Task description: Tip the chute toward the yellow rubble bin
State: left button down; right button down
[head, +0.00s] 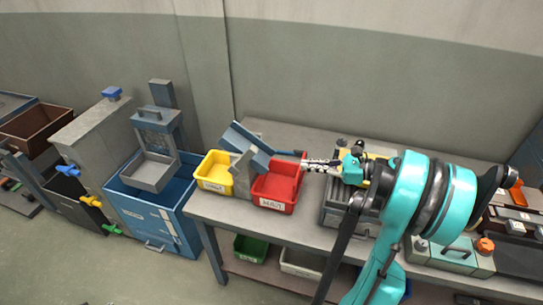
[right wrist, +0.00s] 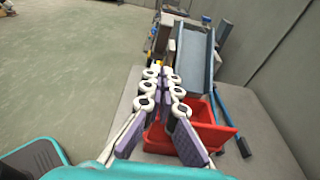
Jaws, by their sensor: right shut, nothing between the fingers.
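The blue-grey chute (head: 248,143) sits on a grey stand (head: 241,175) between two bins on the bench. It slopes down to the right, its low end over the red bin (head: 272,192). The yellow rubble bin (head: 214,176) stands left of the stand. A blue bar (head: 286,153) with a darker end sticks out to the right of the chute. My right gripper (head: 305,165) is shut and empty, just right of the red bin. In the right wrist view the chute (right wrist: 196,55), red bin (right wrist: 218,140) and bar (right wrist: 231,115) lie beyond the fingers. My left gripper is not in view.
A blue open-topped station (head: 165,215) stands left of the bench. Green and white bins (head: 250,248) sit on the lower shelf. The wall is close behind.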

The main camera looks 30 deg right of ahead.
jog(key=r+b+x, duration=0.2)
jog(key=b+x, duration=0.1)
jog(key=x, duration=1)
jog(key=shift+a+r, duration=0.15)
jog(key=shift+r, duration=0.2)
jog(key=shift+w+r, duration=0.1)
jog(key=shift+w, duration=0.05)
